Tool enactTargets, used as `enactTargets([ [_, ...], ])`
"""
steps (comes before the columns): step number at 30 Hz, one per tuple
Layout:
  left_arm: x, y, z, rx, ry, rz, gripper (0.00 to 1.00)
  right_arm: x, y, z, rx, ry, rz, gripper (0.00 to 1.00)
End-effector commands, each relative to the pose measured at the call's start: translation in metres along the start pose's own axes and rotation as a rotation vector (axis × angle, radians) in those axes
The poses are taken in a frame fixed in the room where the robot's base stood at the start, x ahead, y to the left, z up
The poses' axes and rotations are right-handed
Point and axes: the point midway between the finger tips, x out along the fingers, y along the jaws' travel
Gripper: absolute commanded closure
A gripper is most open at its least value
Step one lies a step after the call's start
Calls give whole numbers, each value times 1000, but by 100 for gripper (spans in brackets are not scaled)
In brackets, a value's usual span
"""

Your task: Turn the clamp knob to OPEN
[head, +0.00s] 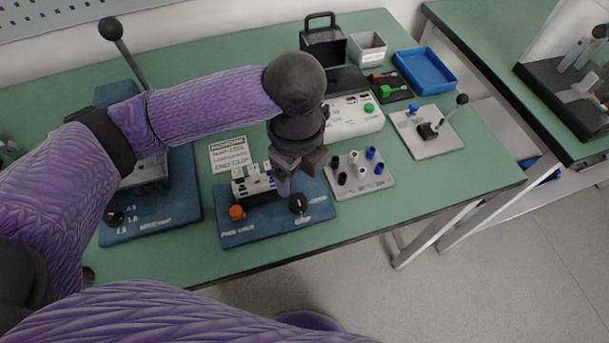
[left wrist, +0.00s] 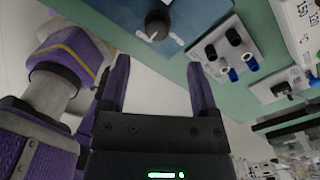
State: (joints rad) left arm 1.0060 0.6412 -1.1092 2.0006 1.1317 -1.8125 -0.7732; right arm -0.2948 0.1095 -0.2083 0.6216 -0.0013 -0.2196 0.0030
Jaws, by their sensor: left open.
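The clamp knob (head: 298,203) is a round black knob with a light pointer mark. It sits at the right front corner of a blue fixture plate (head: 245,229), with small white lettering beside it. In the left wrist view the knob (left wrist: 157,25) shows at the top, beyond and above the fingertips. My left gripper (head: 284,185) hangs over the fixture, just left of and behind the knob in the head view. In the left wrist view its two purple fingers (left wrist: 158,75) are apart with nothing between them. My right gripper is not seen.
An orange knob (head: 237,212) sits on the plate's left. A grey plate with black, white and blue posts (head: 358,184) stands right of the fixture. A lever fixture (head: 428,132), a white box with a green button (head: 352,122) and a blue tray (head: 424,70) lie farther back.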

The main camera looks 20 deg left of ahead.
Motion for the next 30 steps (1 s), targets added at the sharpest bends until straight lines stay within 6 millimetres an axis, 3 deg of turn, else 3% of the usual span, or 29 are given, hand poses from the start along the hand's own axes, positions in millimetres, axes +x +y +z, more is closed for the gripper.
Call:
enactTargets([
  [1, 21, 1, 0, -1, 2, 7, 21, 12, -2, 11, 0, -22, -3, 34],
  [3, 38, 0, 0, -1, 2, 5, 21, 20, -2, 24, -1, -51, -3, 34],
  [9, 73, 0, 0, -2, 1, 2, 21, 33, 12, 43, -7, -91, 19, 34],
  [19, 77, 0, 0, -2, 1, -2, 21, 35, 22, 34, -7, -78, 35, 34],
  [30, 77, 0, -1, -2, 2, -2, 98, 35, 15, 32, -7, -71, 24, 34],
])
